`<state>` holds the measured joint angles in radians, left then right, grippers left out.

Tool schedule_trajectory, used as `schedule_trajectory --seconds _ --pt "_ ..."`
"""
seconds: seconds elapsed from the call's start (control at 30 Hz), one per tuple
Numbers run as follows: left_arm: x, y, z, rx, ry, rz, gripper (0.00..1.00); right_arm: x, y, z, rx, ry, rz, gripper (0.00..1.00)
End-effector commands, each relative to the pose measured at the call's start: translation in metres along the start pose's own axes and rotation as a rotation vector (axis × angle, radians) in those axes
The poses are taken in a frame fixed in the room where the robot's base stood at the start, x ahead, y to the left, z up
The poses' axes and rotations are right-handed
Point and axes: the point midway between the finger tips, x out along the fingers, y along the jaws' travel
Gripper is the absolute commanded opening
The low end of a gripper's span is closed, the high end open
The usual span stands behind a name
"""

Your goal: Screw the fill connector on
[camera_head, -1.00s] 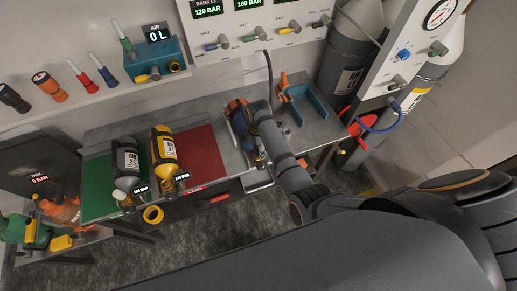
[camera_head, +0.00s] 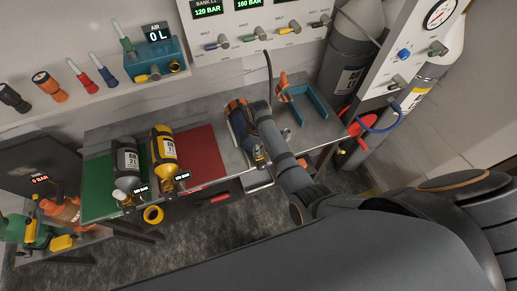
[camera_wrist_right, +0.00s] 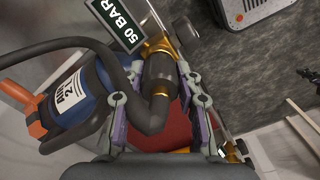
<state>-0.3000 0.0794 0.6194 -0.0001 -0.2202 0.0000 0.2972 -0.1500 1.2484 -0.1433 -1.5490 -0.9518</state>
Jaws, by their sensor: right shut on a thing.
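The fill connector (camera_wrist_right: 160,72) is a black sleeve with brass ends on a black hose (camera_wrist_right: 108,62). My right gripper (camera_wrist_right: 158,92) is shut on it in the right wrist view, one finger on each side. The connector is at the brass valve (camera_wrist_right: 186,38) of a blue cylinder (camera_wrist_right: 80,102) with an orange base. I cannot tell how far its thread is engaged. In the head view the blue cylinder (camera_head: 238,120) lies on the bench, partly behind my right arm, which hides the connector. My left gripper is not in view.
A black cylinder (camera_head: 124,162) and a yellow cylinder (camera_head: 163,152) lie on the bench's left side, near the green and red mats. A teal holder (camera_head: 312,106) stands right of the blue cylinder. The fill panel (camera_head: 262,22) is behind. A 50 BAR display (camera_wrist_right: 116,24) sits close to the connector.

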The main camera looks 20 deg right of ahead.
Motion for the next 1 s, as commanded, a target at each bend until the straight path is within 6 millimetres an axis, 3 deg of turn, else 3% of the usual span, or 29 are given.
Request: schedule_trajectory --seconds 0.7,0.83,1.0 --pt "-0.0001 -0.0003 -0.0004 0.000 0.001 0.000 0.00 0.0010 0.0001 0.0001 1.563 0.000 0.000 0.00" --pt "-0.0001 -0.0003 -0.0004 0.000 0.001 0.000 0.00 0.0012 0.0001 0.0001 1.766 0.000 0.000 0.00" --pt "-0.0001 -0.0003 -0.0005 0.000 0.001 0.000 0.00 0.0012 0.0001 0.0001 1.829 0.000 0.000 0.00"
